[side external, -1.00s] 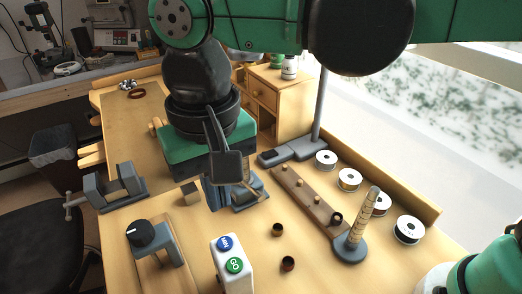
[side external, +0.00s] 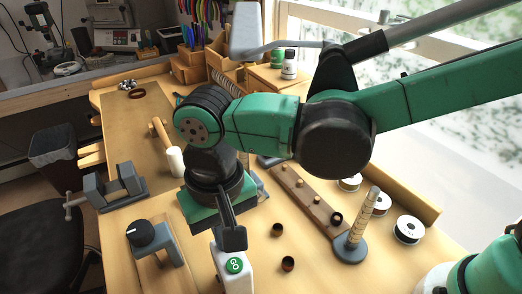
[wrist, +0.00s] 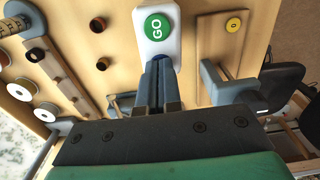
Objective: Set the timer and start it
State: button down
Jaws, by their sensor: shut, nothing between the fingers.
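The timer is a white box (side external: 236,279) at the front middle of the bench, with a green GO button (side external: 235,266). The box also shows in the wrist view (wrist: 154,48), with its GO button (wrist: 157,26) in plain sight beyond my fingertips. My gripper (wrist: 160,66) is shut and empty, its fingers pointing down over the other end of the timer. The blue button there is mostly hidden by the fingers; only a bit of blue shows beside them. I cannot tell whether the fingertips touch it.
A grey stand with a black knob (side external: 140,233) is left of the timer. Two small dark cups (side external: 277,230) (side external: 288,264) and a ring-sizing cone (side external: 360,225) are to the right. A vise (side external: 115,187) and a white-headed mallet (side external: 175,160) lie farther left.

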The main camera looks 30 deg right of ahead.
jog(key=shift+f, duration=0.65)
jog(key=shift+a+r, duration=0.1)
jog(key=shift+r, duration=0.05)
notch_tip(320, 180, up, 9)
jog(key=shift+w, duration=0.1)
dwell(0.5)
notch_tip(320, 180, up, 6)
jog(key=shift+r, duration=0.25)
dwell(0.3)
notch_tip(320, 180, down, 14)
jog(key=shift+f, duration=0.1)
dwell(0.5)
